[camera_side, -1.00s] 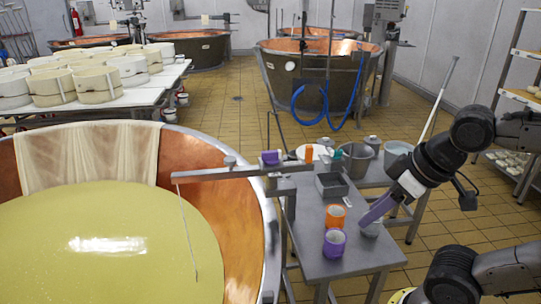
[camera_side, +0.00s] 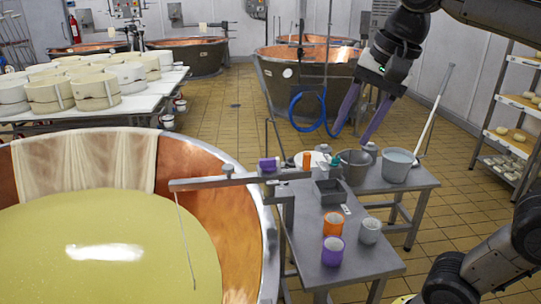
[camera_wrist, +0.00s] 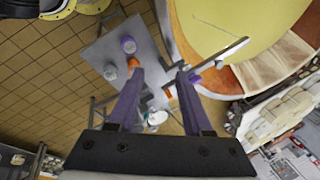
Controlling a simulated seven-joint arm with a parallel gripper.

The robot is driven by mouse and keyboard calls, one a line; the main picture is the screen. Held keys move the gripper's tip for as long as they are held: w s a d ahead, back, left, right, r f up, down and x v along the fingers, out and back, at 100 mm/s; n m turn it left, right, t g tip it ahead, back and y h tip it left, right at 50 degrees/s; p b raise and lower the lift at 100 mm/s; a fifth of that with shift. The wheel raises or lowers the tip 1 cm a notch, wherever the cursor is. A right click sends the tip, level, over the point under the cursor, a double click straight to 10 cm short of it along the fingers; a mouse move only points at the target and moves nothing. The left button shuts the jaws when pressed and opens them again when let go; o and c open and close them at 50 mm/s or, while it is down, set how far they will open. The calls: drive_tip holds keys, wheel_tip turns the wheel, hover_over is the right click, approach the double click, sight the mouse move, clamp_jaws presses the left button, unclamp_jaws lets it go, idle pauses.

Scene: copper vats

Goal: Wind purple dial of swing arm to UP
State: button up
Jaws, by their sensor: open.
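The swing arm (camera_side: 215,181) is a grey bar at the right rim of the near copper vat (camera_side: 250,220), reaching over the yellow-green liquid, with a thin rod hanging from it. Its purple dial (camera_side: 268,165) sits on top of the bar near the pivot end. In the wrist view the bar (camera_wrist: 222,58) runs diagonally and the purple dial (camera_wrist: 194,79) shows beside the right fingertip. My gripper (camera_side: 352,137) has long purple fingers, spread open and empty, above and to the right of the dial, apart from it. The dial's markings are too small to read.
A grey table (camera_side: 345,258) beside the vat holds an orange ring-shaped item (camera_side: 333,223), a purple one (camera_side: 332,251), a metal cup (camera_side: 370,231), a grey tray (camera_side: 330,191) and buckets (camera_side: 397,164). An orange piece (camera_side: 306,161) stands near the dial.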

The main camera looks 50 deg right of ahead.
drive_tip(key=w+d+r+m+g, duration=0.1)
drive_tip(key=w+d+r+m, duration=0.1)
drive_tip(key=w+r+m, duration=0.45)
drive_tip(key=m+g, duration=0.3)
drive_tip(key=m, duration=0.2)
hover_over(271, 159)
wheel_tip(271, 159, down, 12)
wheel_tip(271, 159, down, 14)
drive_tip(key=shift+f, duration=0.1)
clamp_jaws()
